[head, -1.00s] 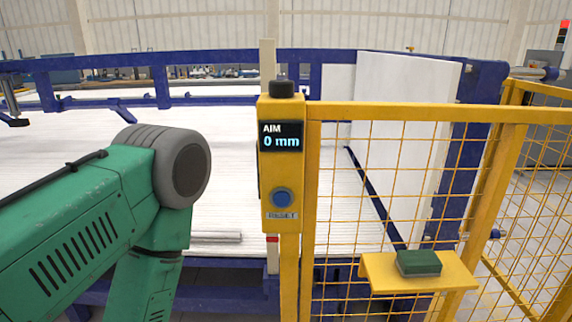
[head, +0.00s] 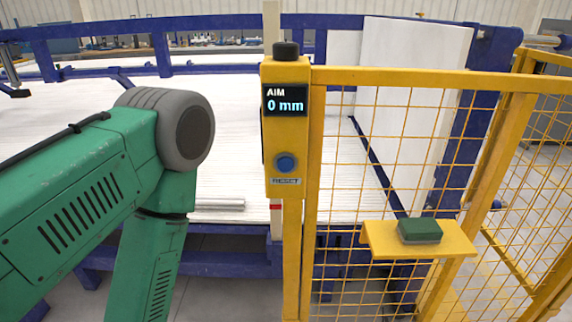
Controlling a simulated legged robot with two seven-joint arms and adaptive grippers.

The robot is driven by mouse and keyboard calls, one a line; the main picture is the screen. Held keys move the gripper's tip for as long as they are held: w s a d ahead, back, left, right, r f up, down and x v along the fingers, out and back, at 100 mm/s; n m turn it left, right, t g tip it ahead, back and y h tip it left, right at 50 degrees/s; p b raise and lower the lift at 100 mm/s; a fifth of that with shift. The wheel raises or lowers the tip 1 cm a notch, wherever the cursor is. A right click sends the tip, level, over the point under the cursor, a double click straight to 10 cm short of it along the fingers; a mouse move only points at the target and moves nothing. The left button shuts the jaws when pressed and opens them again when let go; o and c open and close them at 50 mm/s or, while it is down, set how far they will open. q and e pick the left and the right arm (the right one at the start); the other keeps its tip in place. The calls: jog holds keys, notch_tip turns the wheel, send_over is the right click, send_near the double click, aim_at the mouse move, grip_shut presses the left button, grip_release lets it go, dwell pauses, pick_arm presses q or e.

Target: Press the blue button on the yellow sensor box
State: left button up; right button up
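The yellow sensor box (head: 276,130) stands upright on a yellow post at the middle of the head view. Its round blue button (head: 286,163) is on the lower front face, above a small label. The screen (head: 286,102) above it reads "AIM 0 mm". A black knob (head: 286,50) tops the box. My green left arm bends at the left of the box, apart from it in the picture, and runs down out of the frame. Neither gripper is in view. Nothing covers the button.
A yellow mesh fence (head: 400,160) joins the post on the right. A yellow shelf (head: 447,241) on it holds a green and grey block (head: 419,230). Behind is a blue-framed table (head: 215,151) with a pale ribbed surface and a short pipe (head: 217,204) near its front edge.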

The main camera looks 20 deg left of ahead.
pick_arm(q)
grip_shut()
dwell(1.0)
